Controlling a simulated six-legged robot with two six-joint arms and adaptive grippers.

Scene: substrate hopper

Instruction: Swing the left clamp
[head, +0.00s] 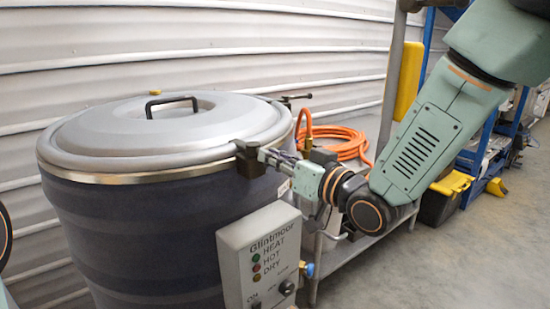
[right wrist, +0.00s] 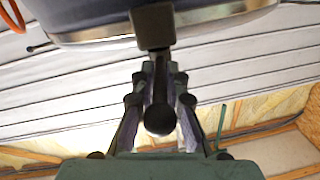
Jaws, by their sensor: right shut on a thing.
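The dark hopper (head: 140,240) has a grey domed lid (head: 105,125) with a black handle. A dark clamp (head: 247,160) sits on the lid's front right rim. My right gripper (head: 272,156) is shut on this clamp's handle. In the right wrist view the clamp (right wrist: 152,27) meets the hopper rim, and its round-ended handle (right wrist: 158,118) lies between the fingers of my gripper (right wrist: 160,72). A second clamp (head: 297,97) is at the lid's back right edge, with its bar pointing out. I cannot tell which clamp is the left one. My left gripper is out of view.
A control box (head: 262,255) with lights and a knob stands in front of the hopper. An orange hose (head: 345,140) lies coiled on a metal table (head: 350,245) to the right. A corrugated wall (head: 230,40) is behind.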

